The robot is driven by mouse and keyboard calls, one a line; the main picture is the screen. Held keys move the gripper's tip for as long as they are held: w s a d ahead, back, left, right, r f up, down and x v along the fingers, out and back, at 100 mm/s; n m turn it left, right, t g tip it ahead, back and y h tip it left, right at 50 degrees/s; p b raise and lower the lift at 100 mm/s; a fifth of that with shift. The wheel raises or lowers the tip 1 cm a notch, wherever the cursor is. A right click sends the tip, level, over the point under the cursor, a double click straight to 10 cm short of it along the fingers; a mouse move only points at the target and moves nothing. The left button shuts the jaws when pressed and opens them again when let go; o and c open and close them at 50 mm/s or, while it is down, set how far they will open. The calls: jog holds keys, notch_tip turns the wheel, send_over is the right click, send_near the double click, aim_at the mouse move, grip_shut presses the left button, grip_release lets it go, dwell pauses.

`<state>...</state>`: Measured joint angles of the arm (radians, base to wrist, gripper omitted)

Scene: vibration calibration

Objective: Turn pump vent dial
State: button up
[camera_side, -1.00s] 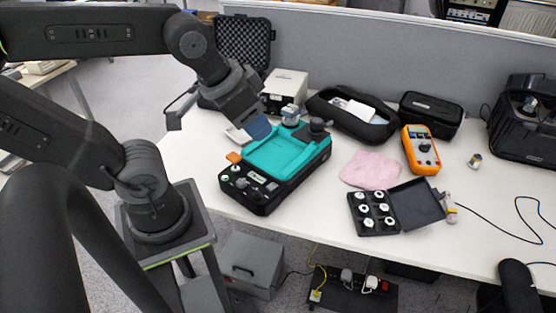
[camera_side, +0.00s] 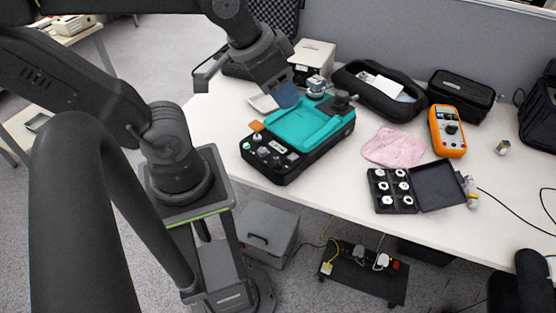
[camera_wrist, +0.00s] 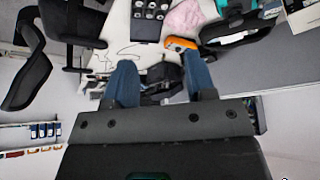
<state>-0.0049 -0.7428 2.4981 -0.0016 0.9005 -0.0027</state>
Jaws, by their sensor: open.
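The pump is a black case (camera_side: 283,176) with a teal top (camera_side: 305,125), standing on the left part of the white desk. Its front panel carries several small knobs and buttons, including a pale knob with green (camera_side: 257,137). A silver round fitting (camera_side: 316,84) and a dark knob (camera_side: 342,99) stand at its back. I cannot tell which one is the vent dial. My gripper (camera_side: 285,94) has blue fingers and appears above the pump's back left edge, holding nothing. In the wrist view, the fingers (camera_wrist: 161,85) are spread apart, with no dial between them.
A pink cloth (camera_side: 394,147), an orange multimeter (camera_side: 447,131) and an open black box of white-topped parts (camera_side: 393,190) lie to the right. A black open case (camera_side: 378,92) and a white box (camera_side: 313,58) stand behind.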

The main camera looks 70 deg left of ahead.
jog(key=w+a+f+n+g, duration=0.4)
jog(key=w+a+f+n, duration=0.2)
jog(key=a+f, duration=0.1)
jog(key=n+g+h, duration=0.3)
jog(key=n+h, duration=0.1)
jog(key=n, duration=0.3)
send_near(278, 160)
jog(key=x, duration=0.9)
jog(key=shift+s+f, duration=0.1)
jog(key=shift+f, duration=0.05)
jog(key=shift+c, duration=0.2)
jog(key=c, duration=0.8)
jog(key=shift+c, duration=0.2)
